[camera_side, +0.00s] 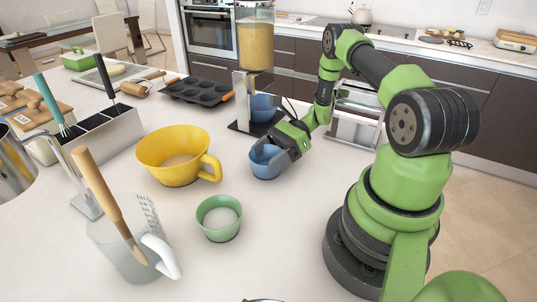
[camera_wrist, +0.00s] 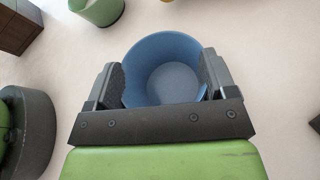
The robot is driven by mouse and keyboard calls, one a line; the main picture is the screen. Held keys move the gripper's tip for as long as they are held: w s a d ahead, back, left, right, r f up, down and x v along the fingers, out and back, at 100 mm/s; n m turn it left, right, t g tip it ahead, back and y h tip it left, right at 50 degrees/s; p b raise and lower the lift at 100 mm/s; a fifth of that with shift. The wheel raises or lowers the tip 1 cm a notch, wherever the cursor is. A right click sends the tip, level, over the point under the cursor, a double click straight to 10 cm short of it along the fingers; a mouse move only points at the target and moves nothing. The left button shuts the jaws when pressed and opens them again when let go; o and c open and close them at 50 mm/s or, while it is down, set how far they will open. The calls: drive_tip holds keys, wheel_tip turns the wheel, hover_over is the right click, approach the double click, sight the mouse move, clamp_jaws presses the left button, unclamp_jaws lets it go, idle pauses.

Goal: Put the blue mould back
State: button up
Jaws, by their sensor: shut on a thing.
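The blue mould (camera_side: 264,161) is a small round blue cup. In the side view it is at or just above the white counter, in front of the dispenser; I cannot tell if it touches the counter. My gripper (camera_side: 283,150) is shut on it. In the wrist view the blue mould (camera_wrist: 165,70) sits upright and empty between the two dark fingers of my gripper (camera_wrist: 165,85), one finger on each side. A second blue cup (camera_side: 262,108) stands under the dispenser (camera_side: 255,45), which holds yellowish contents.
A green mould (camera_side: 219,218) and a yellow jug (camera_side: 178,156) stand to the left on the counter. A clear measuring jug (camera_side: 133,240) with a wooden-handled tool is at the front left. A dark muffin tray (camera_side: 199,91) lies behind. The counter (camera_side: 275,225) right of the green mould is clear.

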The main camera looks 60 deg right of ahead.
drive_tip(key=o, duration=1)
drive_tip(key=shift+c, duration=0.2)
